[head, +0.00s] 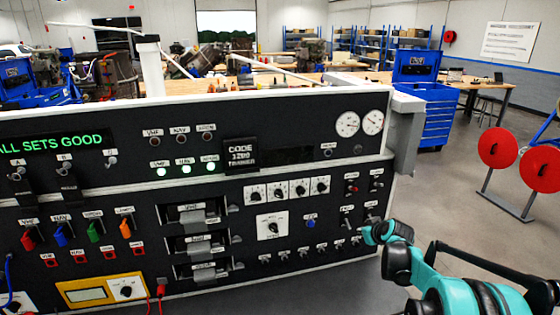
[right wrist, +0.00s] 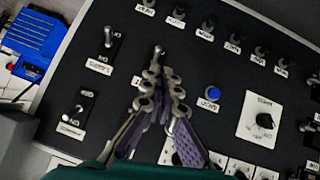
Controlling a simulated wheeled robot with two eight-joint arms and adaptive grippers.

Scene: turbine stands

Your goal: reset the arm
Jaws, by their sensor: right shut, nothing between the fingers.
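My right arm (head: 440,280) comes in from the lower right of the head view, in teal and black. Its gripper (head: 370,233) is in front of the lower right part of the black control panel (head: 130,205). In the right wrist view the gripper (right wrist: 159,74) is shut and empty, its fingers converging over the panel face. A small metal lever tip shows just beyond the fingertips; I cannot tell whether they touch it. A blue button (right wrist: 212,92) is right of the fingers, and two labelled toggle switches (right wrist: 109,40) are to the left. My left gripper is not in view.
The panel carries a green-lit display (head: 52,144), two round gauges (head: 347,124), knobs and coloured switches. A grey box (head: 406,132) juts from its right edge. A stand with red discs (head: 498,148) is at the right. Open floor lies between.

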